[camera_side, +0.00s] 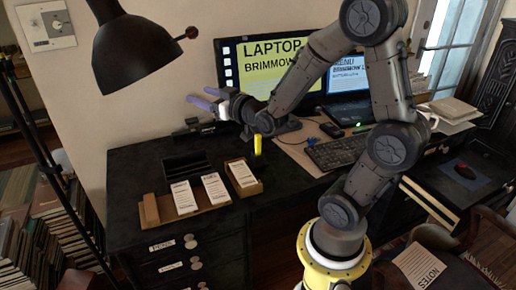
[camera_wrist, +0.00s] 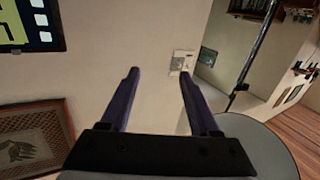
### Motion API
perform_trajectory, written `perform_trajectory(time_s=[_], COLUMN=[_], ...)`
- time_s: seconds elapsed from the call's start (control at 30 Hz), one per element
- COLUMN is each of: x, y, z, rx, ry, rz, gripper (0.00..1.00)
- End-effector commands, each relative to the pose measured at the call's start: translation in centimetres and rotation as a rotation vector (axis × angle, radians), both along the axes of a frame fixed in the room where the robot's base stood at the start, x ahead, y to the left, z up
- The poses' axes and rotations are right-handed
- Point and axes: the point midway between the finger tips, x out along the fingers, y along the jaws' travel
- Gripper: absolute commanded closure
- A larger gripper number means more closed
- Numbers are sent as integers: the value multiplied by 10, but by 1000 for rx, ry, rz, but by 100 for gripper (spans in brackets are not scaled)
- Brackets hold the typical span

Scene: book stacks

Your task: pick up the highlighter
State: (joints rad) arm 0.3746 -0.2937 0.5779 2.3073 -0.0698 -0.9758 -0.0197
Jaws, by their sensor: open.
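A yellow upright object (camera_side: 257,145), which looks like the highlighter, stands on the black desk (camera_side: 135,170) just behind the card boxes in the side view. My gripper (camera_side: 203,98) is raised above the desk, to the left of and higher than the yellow object, with its purple fingers pointing left. In the wrist view my gripper (camera_wrist: 158,73) has its two fingers spread apart with nothing between them. The wrist camera faces the wall, and the highlighter does not show there.
A tray of white cards (camera_side: 215,188) sits in front of the yellow object. A black lamp (camera_side: 140,50) hangs at the upper left. A monitor (camera_side: 255,68), a laptop (camera_side: 348,85) and a keyboard (camera_side: 340,150) stand to the right. The desk's left front corner is clear.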

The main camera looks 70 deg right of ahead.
Motion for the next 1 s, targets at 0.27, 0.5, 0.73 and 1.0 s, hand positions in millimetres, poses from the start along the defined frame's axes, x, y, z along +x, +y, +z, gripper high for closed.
perform_trajectory(time_s=[0.27, 0.5, 0.73, 1.0], x=[-65, -135, -127, -93], y=[-107, -135, -154, -187], z=[-142, -231, -237, -252], rx=[51, 180, 182, 181], ry=[29, 189, 189, 189], rz=[-286, -457, -477, -476], gripper=[38, 38, 38, 38])
